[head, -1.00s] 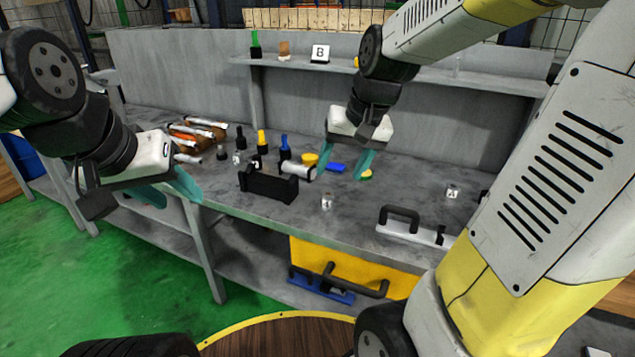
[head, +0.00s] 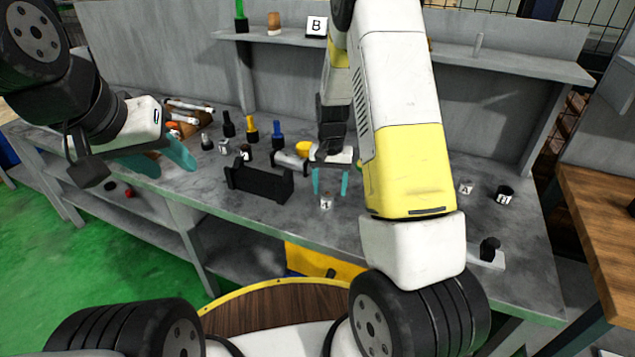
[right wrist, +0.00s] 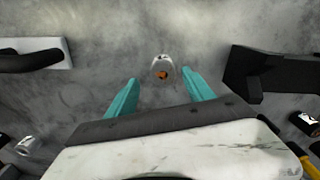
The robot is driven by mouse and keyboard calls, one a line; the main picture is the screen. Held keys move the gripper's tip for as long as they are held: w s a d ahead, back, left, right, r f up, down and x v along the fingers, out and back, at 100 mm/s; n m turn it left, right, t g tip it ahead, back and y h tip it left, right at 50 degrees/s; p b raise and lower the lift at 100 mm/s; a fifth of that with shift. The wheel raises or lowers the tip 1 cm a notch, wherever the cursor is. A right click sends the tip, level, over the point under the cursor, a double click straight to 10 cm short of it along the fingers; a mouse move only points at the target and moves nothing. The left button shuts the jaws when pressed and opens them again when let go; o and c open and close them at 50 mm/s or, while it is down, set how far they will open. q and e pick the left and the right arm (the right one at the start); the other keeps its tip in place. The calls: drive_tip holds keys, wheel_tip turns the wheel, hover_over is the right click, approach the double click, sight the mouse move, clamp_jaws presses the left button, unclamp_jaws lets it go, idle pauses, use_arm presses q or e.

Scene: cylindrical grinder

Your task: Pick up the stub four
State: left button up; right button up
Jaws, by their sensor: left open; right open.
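A small metal stub (head: 326,201) with a white label stands upright near the front of the grey bench; the label is too small to read surely as four. It also shows in the right wrist view (right wrist: 162,68), with an orange-brown spot on its end. My right gripper (head: 329,182) is open above and just behind the stub, pointing down. In the right wrist view the stub lies just beyond the teal fingertips, near the middle of the gap, untouched. My left gripper (head: 172,158) is open and empty over the bench's left front edge.
A black holder (head: 260,181) stands to the left of the stub. Several small pieces, including yellow-topped (head: 251,130) and blue-topped (head: 278,134) ones, stand behind it. Labelled piece A (head: 465,188) and a black cup (head: 504,194) are at the right. A shelf (head: 480,60) runs along the back.

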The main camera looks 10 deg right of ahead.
sight(327, 193)
drive_tip(key=f, duration=0.5)
drive_tip(key=shift+s+a+f, duration=0.1)
drive_tip(key=shift+a, duration=0.25)
clamp_jaws()
idle(1.0)
